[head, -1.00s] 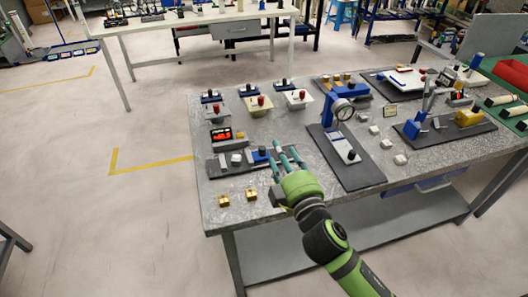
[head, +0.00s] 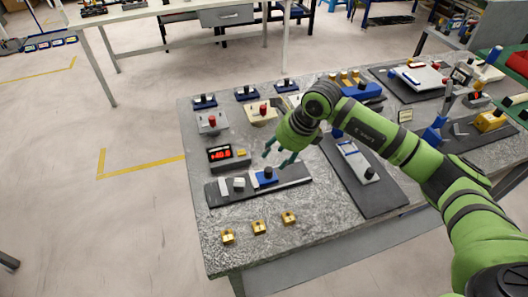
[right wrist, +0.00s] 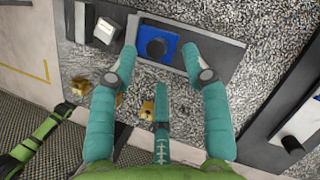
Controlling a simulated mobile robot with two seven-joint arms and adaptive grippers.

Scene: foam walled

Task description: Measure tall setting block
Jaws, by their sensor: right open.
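A dark gauge base (head: 291,174) lies near the left front of the grey bench. On it are a blue slide (head: 265,181) with a black knob (head: 267,172) and a small pale block (head: 239,184). In the right wrist view the blue slide (right wrist: 172,44) and pale block (right wrist: 106,30) show too. Behind it stands a readout (head: 220,154) with red digits, too small to read. My right gripper (head: 278,157) is open and empty above the base; in the wrist view its fingertips appear either side of the knob. I cannot tell which piece is the tall setting block. My left gripper is out of view.
Brass blocks stand in a row at the front edge: left (head: 228,237), middle (head: 259,228), right (head: 289,218). A dark plate with a pale fixture (head: 356,160) lies to the right, under my right arm. Joystick-like boxes, one grey (head: 211,125), stand behind. Bare bench surrounds the brass blocks.

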